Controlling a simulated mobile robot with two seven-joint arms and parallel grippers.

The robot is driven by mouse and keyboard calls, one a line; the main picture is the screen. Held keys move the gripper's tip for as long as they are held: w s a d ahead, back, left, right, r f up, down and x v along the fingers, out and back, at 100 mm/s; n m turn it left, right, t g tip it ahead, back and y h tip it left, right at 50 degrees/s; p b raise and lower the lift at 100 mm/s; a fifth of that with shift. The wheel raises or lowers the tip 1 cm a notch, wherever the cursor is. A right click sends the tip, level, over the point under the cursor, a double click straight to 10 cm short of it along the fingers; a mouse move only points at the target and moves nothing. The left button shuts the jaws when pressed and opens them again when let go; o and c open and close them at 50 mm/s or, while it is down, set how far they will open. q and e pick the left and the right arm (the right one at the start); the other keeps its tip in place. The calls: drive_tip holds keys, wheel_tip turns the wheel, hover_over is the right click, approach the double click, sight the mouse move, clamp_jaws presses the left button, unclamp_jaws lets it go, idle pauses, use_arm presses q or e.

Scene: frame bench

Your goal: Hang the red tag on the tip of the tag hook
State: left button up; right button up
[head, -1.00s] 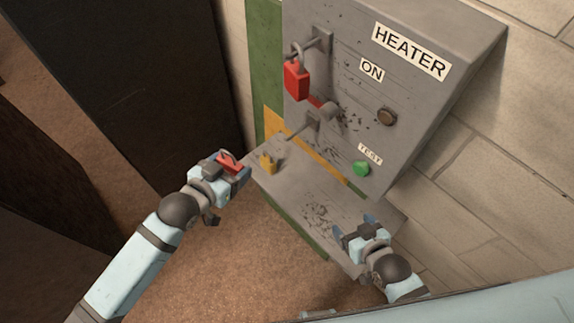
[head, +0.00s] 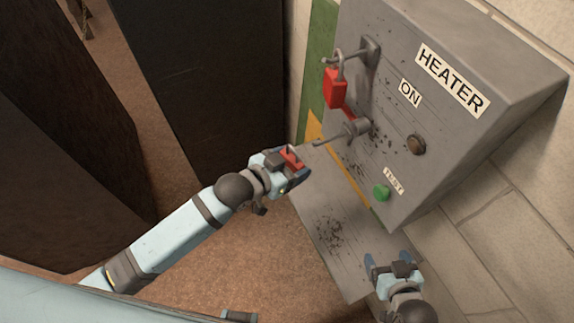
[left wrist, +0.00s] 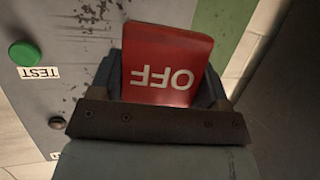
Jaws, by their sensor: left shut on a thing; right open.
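The red tag (head: 291,159) is held in my left gripper (head: 293,168), with a thin loop standing above it. In the left wrist view the tag (left wrist: 165,65) fills the jaws and reads OFF upside down. The tag hook (head: 328,140) is a thin grey rod sticking out from the panel, its tip to the left. The tag is just left of and below that tip in the head view, apart from it in the picture; the depth between them is unclear. My right gripper (head: 392,262) is open and empty, over the lower right of the shelf.
The grey HEATER box (head: 400,60) carries a red padlock (head: 335,88) on a hasp, a red-armed switch (head: 358,127), a brown button (head: 416,145) and a green TEST button (head: 381,192). A grey shelf (head: 345,240) lies below. Dark cabinets (head: 205,80) stand left.

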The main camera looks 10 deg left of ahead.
use_arm(q)
drive_tip(key=shift+w+d+f+b, duration=0.1)
drive_tip(key=shift+w+d+b, duration=0.25)
drive_tip(key=shift+d, duration=0.15)
use_arm(e)
drive_tip(key=shift+w+f+b, duration=0.1)
drive_tip(key=shift+f+b, duration=1.25)
drive_tip(key=shift+f, duration=0.2)
drive_tip(key=shift+f+b, duration=0.55)
drive_tip(key=shift+b, duration=0.05)
drive_tip(key=shift+s+a, duration=0.2)
drive_tip(key=shift+a, duration=0.15)
drive_tip(key=shift+s+a+r, duration=0.15)
drive_tip(key=shift+a+r, duration=0.05)
drive_tip(key=shift+r, duration=0.05)
use_arm(q)
drive_tip(key=w+d, duration=0.4)
drive_tip(key=d, duration=0.2)
drive_tip(key=shift+f, duration=0.15)
use_arm(e)
drive_tip(key=shift+s+a+r, duration=0.1)
drive_tip(key=shift+r, duration=0.2)
use_arm(q)
drive_tip(key=shift+d, duration=0.15)
use_arm(e)
drive_tip(key=shift+f, duration=0.1)
